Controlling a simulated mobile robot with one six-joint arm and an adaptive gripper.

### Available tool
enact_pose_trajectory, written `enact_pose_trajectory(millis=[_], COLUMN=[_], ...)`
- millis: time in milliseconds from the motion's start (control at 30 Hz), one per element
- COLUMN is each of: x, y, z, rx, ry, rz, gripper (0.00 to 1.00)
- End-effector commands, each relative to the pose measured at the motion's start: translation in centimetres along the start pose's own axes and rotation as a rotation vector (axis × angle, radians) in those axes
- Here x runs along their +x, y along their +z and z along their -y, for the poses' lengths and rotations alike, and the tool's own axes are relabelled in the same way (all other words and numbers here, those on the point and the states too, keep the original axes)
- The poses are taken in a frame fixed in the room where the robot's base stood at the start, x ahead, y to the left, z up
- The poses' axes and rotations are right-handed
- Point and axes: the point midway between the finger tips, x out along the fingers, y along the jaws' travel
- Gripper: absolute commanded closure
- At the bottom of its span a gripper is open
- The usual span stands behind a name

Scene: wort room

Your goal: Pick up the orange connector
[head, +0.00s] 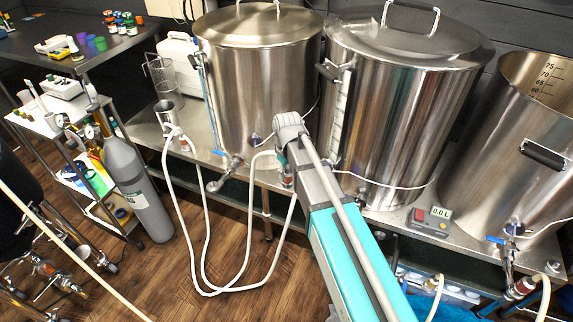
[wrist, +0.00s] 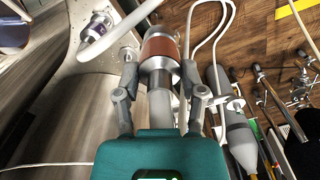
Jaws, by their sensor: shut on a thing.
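The orange connector (wrist: 160,47) is a copper-orange band with silver metal ends, seen at the top middle of the wrist view. My gripper (wrist: 160,64) is shut on it, with one grey finger on each side. A white hose runs from its far end. In the head view my arm hides most of the gripper and the connector, beside the steel bench's front edge below the kettles.
Large steel kettles (head: 258,85) stand on the bench behind my arm. A white hose (head: 205,250) hangs in a loop in front of it. A grey gas cylinder (head: 140,190) stands at the left by a cart. Wood floor (head: 265,280) lies open between.

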Motion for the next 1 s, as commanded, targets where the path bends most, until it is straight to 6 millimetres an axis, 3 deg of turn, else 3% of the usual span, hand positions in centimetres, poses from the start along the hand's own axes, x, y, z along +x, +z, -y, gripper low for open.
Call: enact_pose_trajectory(millis=[1000], x=[-1.04], y=[0.33], z=[0.19], rx=[0.001], ry=[0.0], rz=[0.0], gripper=[1.0])
